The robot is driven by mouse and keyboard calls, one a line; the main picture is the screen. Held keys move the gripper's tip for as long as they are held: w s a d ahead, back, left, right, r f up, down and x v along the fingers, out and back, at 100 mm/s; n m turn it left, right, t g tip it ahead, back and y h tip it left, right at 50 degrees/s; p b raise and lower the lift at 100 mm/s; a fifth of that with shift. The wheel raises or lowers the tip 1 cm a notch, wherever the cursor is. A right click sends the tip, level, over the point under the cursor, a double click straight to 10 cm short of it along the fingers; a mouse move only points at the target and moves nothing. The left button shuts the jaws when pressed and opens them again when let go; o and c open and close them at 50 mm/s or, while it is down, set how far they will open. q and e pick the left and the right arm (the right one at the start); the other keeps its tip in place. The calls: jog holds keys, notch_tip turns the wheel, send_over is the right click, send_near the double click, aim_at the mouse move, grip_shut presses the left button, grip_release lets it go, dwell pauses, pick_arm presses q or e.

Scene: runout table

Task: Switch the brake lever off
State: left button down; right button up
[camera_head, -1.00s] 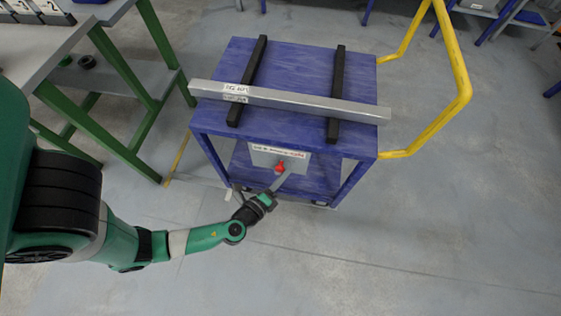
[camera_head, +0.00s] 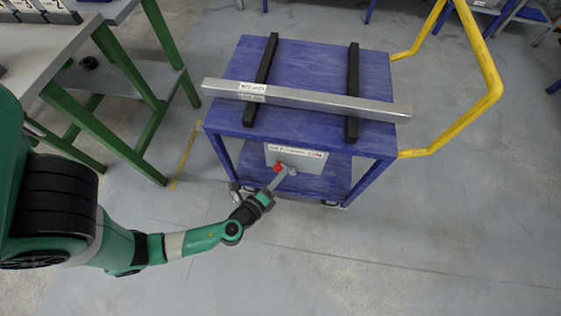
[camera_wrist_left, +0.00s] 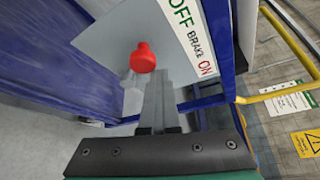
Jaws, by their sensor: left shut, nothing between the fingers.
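The brake lever's red knob (camera_head: 278,167) is in front of a grey panel (camera_head: 283,153) on the side of the blue cart. In the head view it is toward the panel's left, OFF end. The knob (camera_wrist_left: 143,58) also shows in the left wrist view, with the OFF / BRAKE / ON label (camera_wrist_left: 192,38) to its upper right. My left gripper (camera_head: 284,176) is shut and empty, its fingertips (camera_wrist_left: 158,76) close beside the knob on its right. I cannot tell whether they touch. The lever's shaft is mostly hidden. My right gripper is not in view.
The blue cart (camera_head: 315,72) carries two black bars and a long grey metal beam (camera_head: 305,99) across them. A yellow handle (camera_head: 490,75) stands out at its right. A green-framed table (camera_head: 130,150) is at the left. The floor in front is clear.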

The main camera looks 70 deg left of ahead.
pick_arm(q)
jog(key=shift+s+a+f, duration=0.15)
jog(key=shift+s+f, duration=0.05)
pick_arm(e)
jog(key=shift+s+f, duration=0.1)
pick_arm(q)
jog(key=shift+r, duration=0.1)
